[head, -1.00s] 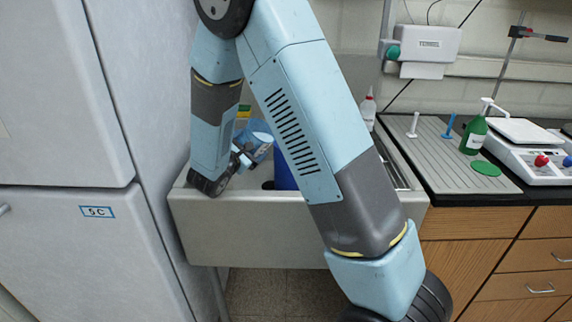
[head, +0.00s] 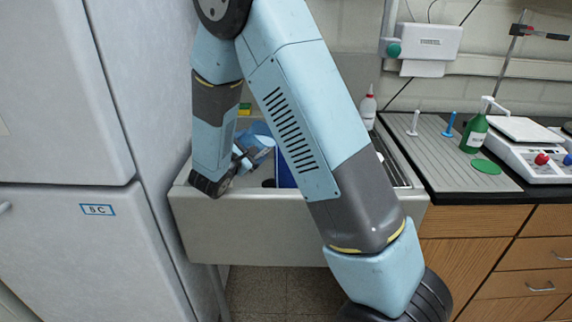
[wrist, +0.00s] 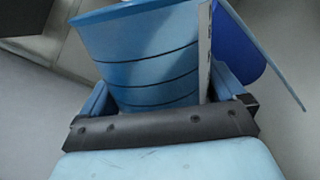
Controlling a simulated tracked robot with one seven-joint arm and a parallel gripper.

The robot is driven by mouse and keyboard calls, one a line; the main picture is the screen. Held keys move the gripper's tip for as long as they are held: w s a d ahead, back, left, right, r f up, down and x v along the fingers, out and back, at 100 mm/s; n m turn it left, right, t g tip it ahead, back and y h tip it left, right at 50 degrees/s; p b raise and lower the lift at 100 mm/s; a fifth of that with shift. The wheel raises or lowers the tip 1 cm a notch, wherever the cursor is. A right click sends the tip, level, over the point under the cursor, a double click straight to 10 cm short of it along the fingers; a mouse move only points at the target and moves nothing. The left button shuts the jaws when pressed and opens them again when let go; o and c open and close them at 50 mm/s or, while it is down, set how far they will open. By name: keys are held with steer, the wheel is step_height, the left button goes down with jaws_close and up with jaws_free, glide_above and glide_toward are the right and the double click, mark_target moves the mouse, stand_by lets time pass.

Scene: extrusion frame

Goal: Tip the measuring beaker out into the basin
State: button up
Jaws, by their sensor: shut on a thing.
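The measuring beaker (wrist: 150,55) is light blue with dark ring lines and a white strip down its side. It sits between the jaws of my gripper (wrist: 163,98), which is shut on it. In the head view my gripper (head: 243,158) holds the beaker (head: 262,138) over the left part of the pale sink basin (head: 250,233), and my arm partly covers it. The beaker looks tilted there. A dark blue container (head: 284,173) stands in the sink, mostly hidden behind my arm. A dark blue shape with a lighter rim (wrist: 238,50) shows beside the beaker in the wrist view. The beaker's contents cannot be seen.
A tall grey cabinet (head: 60,110) stands close at the left. At the right, a ribbed drainboard (head: 440,160) holds small pegs, a green pump bottle (head: 474,135) and a green disc. A balance (head: 525,145) stands farther right. A white bottle (head: 368,108) is behind the sink.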

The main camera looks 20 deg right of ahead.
steer(key=shift+f+m, duration=0.25)
steer(key=shift+m, duration=0.05)
steer(key=shift+f+m+p, duration=0.1)
steer(key=shift+m+p, duration=0.7)
steer(key=shift+p, duration=0.15)
stand_by(1.2)
steer(key=shift+d+r+m+y+p, duration=0.1)
steer(key=shift+r+m+y+p, duration=0.3)
steer(key=shift+r+m+p, duration=1)
stand_by(2.9)
steer(key=shift+s+d+r+m, duration=0.1)
steer(key=shift+s+d+m, duration=0.15)
steer(key=shift+m, duration=0.15)
stand_by(0.8)
